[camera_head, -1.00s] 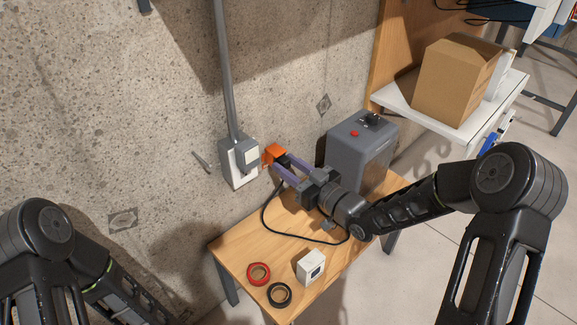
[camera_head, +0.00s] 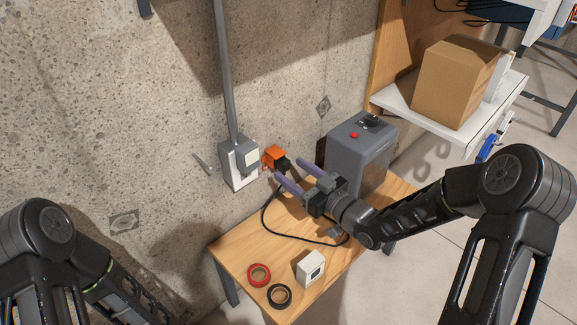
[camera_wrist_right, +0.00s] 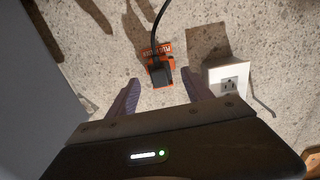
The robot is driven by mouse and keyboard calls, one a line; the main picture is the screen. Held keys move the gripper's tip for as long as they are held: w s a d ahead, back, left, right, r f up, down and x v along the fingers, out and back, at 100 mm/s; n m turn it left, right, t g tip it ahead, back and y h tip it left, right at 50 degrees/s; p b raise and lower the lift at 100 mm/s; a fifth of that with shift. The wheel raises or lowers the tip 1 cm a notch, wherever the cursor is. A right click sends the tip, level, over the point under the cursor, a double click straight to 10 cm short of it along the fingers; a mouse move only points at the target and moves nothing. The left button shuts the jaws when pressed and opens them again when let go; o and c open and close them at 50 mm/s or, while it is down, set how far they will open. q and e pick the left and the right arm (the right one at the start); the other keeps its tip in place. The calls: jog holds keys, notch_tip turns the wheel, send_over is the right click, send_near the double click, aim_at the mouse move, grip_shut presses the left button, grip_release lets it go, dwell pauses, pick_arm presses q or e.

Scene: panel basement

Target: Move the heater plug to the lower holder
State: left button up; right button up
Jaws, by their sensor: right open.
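The heater plug (camera_head: 283,165) is black and sits in an orange holder (camera_head: 273,154) on the concrete wall, to the right of the socket box. In the right wrist view, the plug (camera_wrist_right: 160,76) shows in front of the orange holder (camera_wrist_right: 164,48), with its black cable running up. My right gripper (camera_head: 287,169) is open and empty. Its two purple fingers point toward the plug from the front, a little apart from it; in the right wrist view the plug lies between and beyond the fingertips (camera_wrist_right: 160,88). My left arm shows at lower left; its gripper is out of view. I cannot make out a second holder.
A white socket box (camera_head: 240,165) with a grey conduit (camera_head: 228,70) is left of the holder. The grey heater (camera_head: 358,150) stands on the wooden table (camera_head: 245,240), with the cable (camera_head: 266,222), tape rolls (camera_head: 259,274) and a white cube (camera_head: 310,268). A cardboard box (camera_head: 455,82) is on a shelf.

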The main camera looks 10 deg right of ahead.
jog(key=p+v, duration=0.1)
jog(key=v, duration=0.4)
jog(key=shift+s+d, duration=0.1)
jog(key=shift+s, duration=0.05)
